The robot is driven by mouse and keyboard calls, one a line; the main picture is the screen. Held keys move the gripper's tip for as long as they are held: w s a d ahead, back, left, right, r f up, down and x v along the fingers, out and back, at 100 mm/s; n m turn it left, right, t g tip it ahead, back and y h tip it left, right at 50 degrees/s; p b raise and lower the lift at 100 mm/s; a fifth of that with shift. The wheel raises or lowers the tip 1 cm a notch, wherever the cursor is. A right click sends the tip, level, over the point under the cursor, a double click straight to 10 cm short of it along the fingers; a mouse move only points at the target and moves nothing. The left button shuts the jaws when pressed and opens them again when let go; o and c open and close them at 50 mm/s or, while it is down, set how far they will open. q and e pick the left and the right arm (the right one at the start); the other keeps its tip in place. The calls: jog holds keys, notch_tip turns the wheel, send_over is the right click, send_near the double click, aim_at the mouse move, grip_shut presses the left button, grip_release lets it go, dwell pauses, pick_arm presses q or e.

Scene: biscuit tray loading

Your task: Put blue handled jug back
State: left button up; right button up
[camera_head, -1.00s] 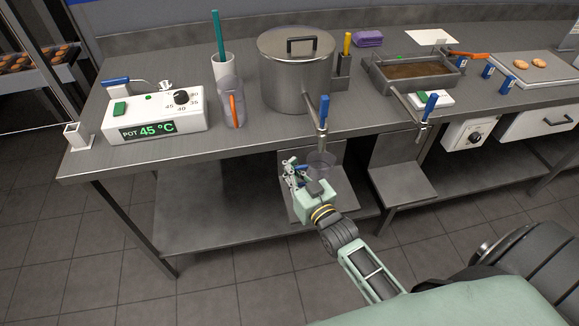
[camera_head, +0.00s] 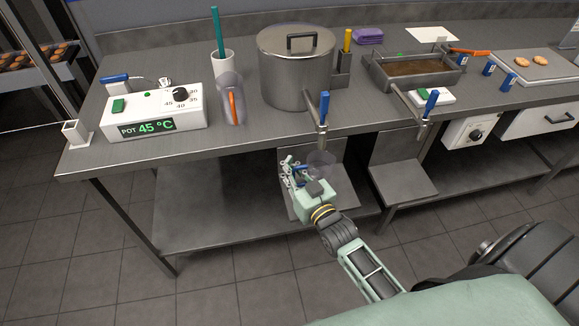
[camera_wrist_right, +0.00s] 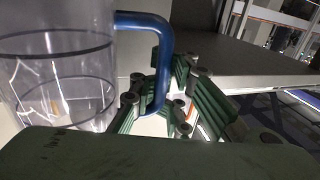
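The blue-handled jug (camera_head: 321,163) is clear and stands under the pot's tap, at the metal shelf below the counter's front edge. Its clear wall (camera_wrist_right: 55,80) and blue handle (camera_wrist_right: 160,45) fill the left of the right wrist view. My right gripper (camera_head: 292,170) is at the handle side of the jug. In the wrist view its green fingers (camera_wrist_right: 158,100) are around the lower end of the handle. Whether they press on it I cannot tell. My left gripper is not in view.
A steel pot (camera_head: 296,75) with a blue-levered tap (camera_head: 323,112) stands above. An orange-handled jug (camera_head: 231,98), a white cup (camera_head: 223,66) and a control box showing 45 °C (camera_head: 155,112) stand left of it. A second shelf (camera_head: 403,182) is to the right.

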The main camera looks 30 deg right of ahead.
jog(key=o, duration=0.5)
